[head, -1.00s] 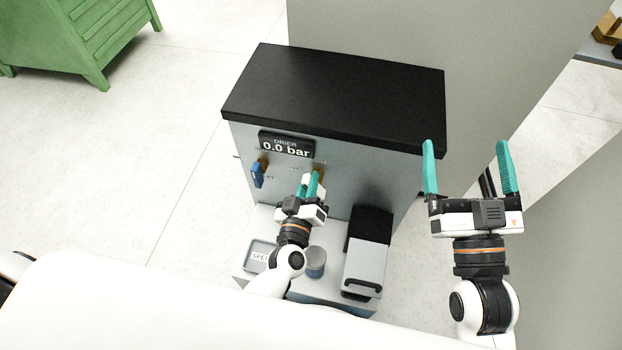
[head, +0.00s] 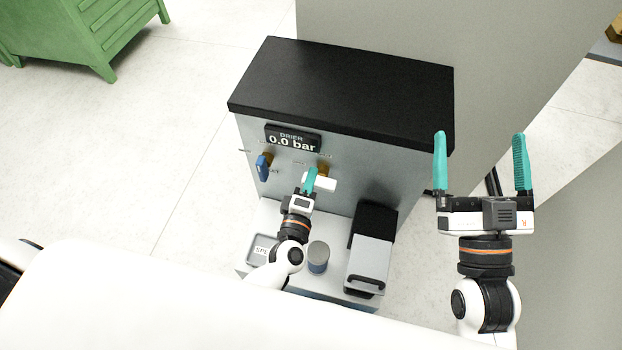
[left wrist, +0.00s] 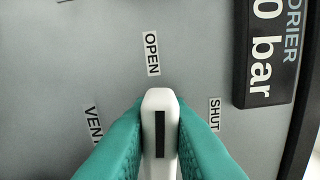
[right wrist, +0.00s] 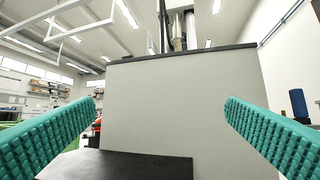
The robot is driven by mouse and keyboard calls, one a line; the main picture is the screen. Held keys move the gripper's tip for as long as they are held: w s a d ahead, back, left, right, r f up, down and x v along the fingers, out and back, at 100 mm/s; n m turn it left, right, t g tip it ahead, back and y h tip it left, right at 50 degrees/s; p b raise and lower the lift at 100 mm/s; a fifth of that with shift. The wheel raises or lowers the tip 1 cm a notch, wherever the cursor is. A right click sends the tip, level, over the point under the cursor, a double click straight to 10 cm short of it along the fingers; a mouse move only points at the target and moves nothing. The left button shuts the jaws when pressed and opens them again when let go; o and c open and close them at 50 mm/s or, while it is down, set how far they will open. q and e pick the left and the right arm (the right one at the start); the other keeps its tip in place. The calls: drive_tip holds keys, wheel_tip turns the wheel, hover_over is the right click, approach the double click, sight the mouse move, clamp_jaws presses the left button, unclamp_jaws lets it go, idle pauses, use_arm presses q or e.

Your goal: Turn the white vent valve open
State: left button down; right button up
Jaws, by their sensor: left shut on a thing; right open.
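The white vent valve handle (head: 324,184) is on the front of the drier cabinet, just below a brass fitting (head: 322,169). It lies nearly level in the head view. My left gripper (head: 311,179) is shut on it. In the left wrist view the white handle (left wrist: 160,100), with a black stripe, sits between my teal fingers, and its end points at the OPEN label (left wrist: 151,54). The SHUT label (left wrist: 214,114) is to its right and the VENT label (left wrist: 93,123) to its left. My right gripper (head: 481,165) is open and empty, to the right of the cabinet.
A blue valve handle (head: 263,168) is left of the white one. The display (head: 293,139) reads 0.0 bar. Below are a small tray (head: 259,247), a grey-blue cup (head: 318,258) and a grey box with a black handle (head: 368,265). The black cabinet top (head: 345,90) is bare.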

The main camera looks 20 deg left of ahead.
use_arm(q)
drive_tip(key=shift+f+n, duration=0.15)
drive_tip(key=shift+n, duration=0.55)
use_arm(e)
drive_tip(key=shift+s+r+t, duration=0.3)
drive_tip(key=shift+r+t, duration=0.1)
drive_tip(key=shift+r, duration=0.15)
use_arm(q)
drive_tip(key=c, duration=1.4)
unclamp_jaws()
drive_tip(key=shift+o, duration=0.2)
